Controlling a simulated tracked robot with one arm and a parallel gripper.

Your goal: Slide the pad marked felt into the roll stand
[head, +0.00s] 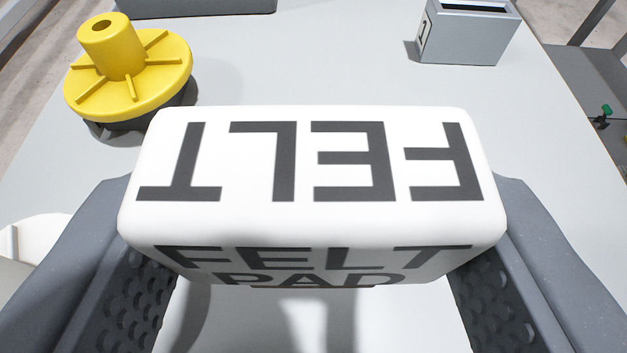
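The felt pad (312,215) is a white block with rounded edges in the middle of the head view. Its top face reads FELT upside down; its near face reads FELT PAD upright. My gripper (312,235) is shut on it, with one dark grey finger against each end. The pad hides the fingertips and the table behind it. A grey box (462,38) with a dark slot in its top stands at the far right of the table. Its left side has a black mark like a 1. I cannot tell for sure that it is the roll stand.
A yellow ribbed disc with a hub (125,75) sits on a dark base at the back left. A dark grey object (195,6) is cut off at the top edge. A white round thing (38,240) shows at the left. The table (330,65) is clear between disc and box.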

